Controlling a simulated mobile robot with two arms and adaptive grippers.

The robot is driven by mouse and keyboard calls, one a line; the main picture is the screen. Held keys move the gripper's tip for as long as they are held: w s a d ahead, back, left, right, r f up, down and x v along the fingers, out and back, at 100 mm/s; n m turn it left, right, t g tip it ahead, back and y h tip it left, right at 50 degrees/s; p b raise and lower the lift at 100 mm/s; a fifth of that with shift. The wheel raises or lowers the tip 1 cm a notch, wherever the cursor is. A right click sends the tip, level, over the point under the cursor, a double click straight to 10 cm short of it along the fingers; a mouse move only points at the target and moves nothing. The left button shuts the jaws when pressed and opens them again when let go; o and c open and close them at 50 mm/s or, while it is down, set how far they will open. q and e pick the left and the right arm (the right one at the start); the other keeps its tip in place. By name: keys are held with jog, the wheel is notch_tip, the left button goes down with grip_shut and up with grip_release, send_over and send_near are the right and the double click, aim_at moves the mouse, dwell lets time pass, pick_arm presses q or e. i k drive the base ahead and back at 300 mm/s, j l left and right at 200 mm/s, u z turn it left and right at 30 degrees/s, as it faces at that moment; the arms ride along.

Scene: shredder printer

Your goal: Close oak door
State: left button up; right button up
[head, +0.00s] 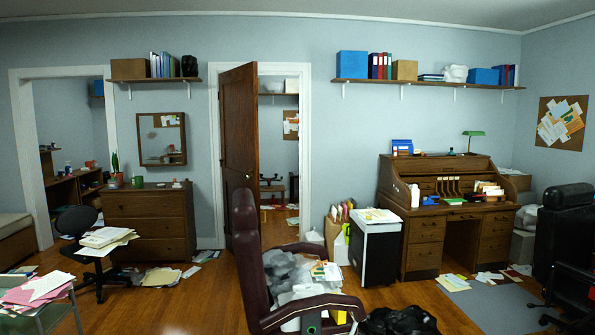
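The oak door (239,140) is a dark brown panelled door in a white frame (305,150) in the far wall. It stands ajar, hinged at the left side of the frame. The right part of the doorway is open and shows another room with a shelf and a pinboard. The door's lower part is partly hidden behind a maroon chair. Neither of my grippers is in the head view.
The maroon armchair (246,262), piled with papers, stands in front of the doorway. A dresser (150,222) and an office chair (78,225) are at left. A small cabinet (375,250) and roll-top desk (425,240) are at right. Papers litter the floor; some floor (205,300) at left is clear.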

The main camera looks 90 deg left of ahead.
aim_at(238, 93)
jog(key=u, duration=3.25)
